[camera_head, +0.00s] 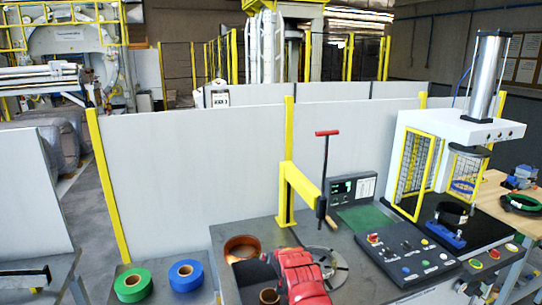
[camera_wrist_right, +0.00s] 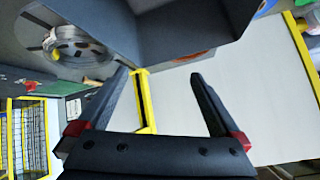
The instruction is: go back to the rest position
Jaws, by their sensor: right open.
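In the right wrist view my right gripper (camera_wrist_right: 168,76) is open, with its two black fingers apart and nothing between them. In the head view a red and black part that looks like my right arm (camera_head: 300,275) is at the bottom centre, over the grey worktable (camera_head: 228,238). It partly covers a round slotted plate (camera_head: 338,268). My left gripper cannot be made out in the head view.
An orange-brown ring (camera_head: 242,248) lies left of the arm. Green tape (camera_head: 133,285) and blue tape (camera_head: 186,275) lie further left. A yellow post (camera_head: 288,190) with a red-handled rod (camera_head: 325,165) stands behind; a caged press (camera_head: 440,150) stands right.

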